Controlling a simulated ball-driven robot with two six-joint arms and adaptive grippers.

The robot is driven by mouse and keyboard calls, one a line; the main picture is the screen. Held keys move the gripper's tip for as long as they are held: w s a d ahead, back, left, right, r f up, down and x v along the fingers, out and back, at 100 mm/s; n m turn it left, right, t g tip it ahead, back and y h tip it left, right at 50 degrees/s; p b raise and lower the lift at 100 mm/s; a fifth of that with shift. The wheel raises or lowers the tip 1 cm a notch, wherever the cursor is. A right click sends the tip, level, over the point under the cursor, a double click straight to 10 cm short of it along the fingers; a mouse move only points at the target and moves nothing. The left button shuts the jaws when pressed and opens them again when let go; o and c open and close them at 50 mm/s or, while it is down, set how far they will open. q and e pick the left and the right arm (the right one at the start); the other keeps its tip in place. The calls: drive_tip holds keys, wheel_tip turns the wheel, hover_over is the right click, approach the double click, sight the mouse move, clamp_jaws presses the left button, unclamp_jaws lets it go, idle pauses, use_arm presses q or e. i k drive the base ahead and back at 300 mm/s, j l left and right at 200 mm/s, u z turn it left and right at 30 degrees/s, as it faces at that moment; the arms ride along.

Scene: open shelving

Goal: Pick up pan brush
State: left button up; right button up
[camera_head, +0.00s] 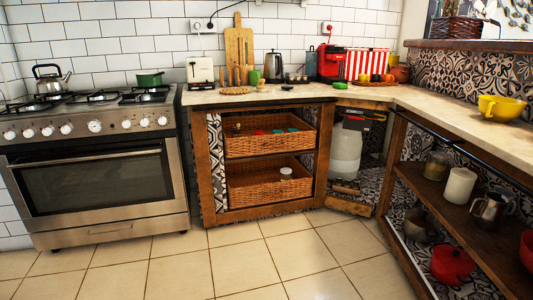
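I cannot make out a pan brush with certainty. Small upright wooden items (237,77) stand on the back counter in front of a wooden cutting board (239,48), too small to identify. A wooden piece (346,187) lies low in the open corner cabinet, below a white container, and I cannot tell what it is. Neither of my grippers is in view.
A steel oven (95,180) stands at left. Two wicker baskets (262,185) fill the middle cabinet. The right-hand open shelf (440,195) holds a white canister (459,186), a metal pitcher (489,208) and a red pot (452,264). The tiled floor (225,262) is clear.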

sight(261, 88)
drive_tip(key=i, duration=1.1)
